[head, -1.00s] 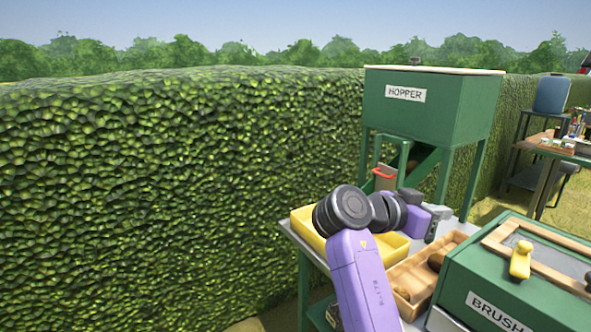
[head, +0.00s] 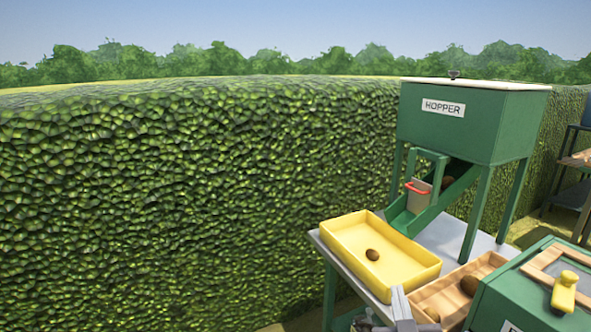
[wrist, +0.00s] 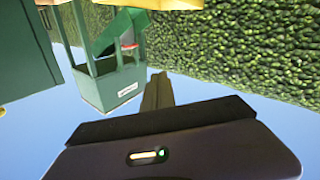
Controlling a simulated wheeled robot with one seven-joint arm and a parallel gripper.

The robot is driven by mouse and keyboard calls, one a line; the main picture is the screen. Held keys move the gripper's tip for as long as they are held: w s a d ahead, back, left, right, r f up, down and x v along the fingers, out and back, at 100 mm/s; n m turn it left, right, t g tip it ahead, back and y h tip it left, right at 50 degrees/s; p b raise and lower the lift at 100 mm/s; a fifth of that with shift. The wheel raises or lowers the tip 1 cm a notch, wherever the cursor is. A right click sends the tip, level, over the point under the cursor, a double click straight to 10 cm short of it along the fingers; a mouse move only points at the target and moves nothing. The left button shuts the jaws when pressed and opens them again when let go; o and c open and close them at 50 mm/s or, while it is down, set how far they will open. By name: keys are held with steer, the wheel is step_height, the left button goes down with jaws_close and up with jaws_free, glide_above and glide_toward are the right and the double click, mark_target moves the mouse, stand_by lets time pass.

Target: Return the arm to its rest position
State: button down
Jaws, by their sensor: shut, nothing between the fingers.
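My gripper (wrist: 157,92) shows in the wrist view with its fingers together and nothing between them. Beyond the fingers are the hopper, the hedge and sky, seen upside down. In the head view, grey parts that look like the end of my gripper (head: 403,306) show at the bottom edge, in front of the wooden tray. The rest of my arm is out of the head view.
A yellow tray (head: 345,245) holds one brown lump (head: 372,254). A wooden tray (head: 487,262) holds brown lumps. The green brush box (head: 530,300) carries a yellow-handled brush (head: 564,290). A hedge (head: 180,190) fills the left.

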steer(key=s+f+g+y+p, duration=0.1)
steer(key=s+f+p, duration=0.1)
steer(key=s, duration=2)
steer(key=s+f+m+g+y+p, duration=0.1)
steer(key=s+f+g, duration=0.1)
steer(key=s, duration=2)
steer(key=shift+f+y+p, duration=0.15)
steer(key=shift+y+p, duration=0.25)
steer(key=shift+a, duration=0.1)
